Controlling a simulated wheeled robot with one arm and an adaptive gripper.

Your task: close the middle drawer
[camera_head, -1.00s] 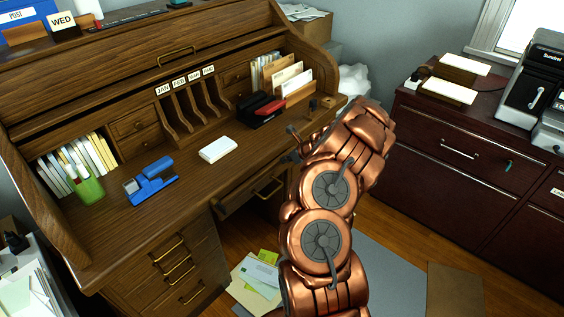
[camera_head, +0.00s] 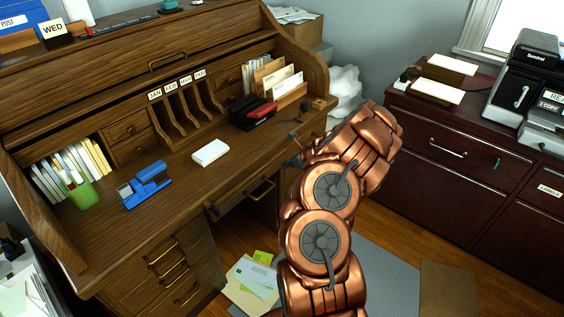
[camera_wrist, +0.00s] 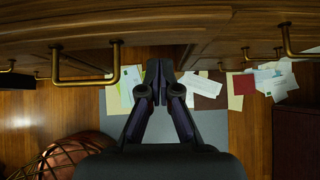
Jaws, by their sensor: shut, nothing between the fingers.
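The wooden roll-top desk (camera_head: 110,225) fills the left of the head view. A wide drawer (camera_head: 232,200) with a brass handle sits under the middle of its top and seems to stand out a little; how far I cannot tell. Its right part is behind my arm. The left pedestal holds stacked drawers with brass handles, among them a middle one (camera_head: 174,274) that looks about flush. My gripper (camera_wrist: 158,68) is shut and empty in the wrist view, pointing toward the floor papers between wooden fronts with brass handles. In the head view it is hidden by my arm.
Papers (camera_head: 252,278) lie on the floor under the desk. A grey mat (camera_head: 388,262) and open floor lie between. A blue stapler (camera_head: 147,184) is on the desktop.

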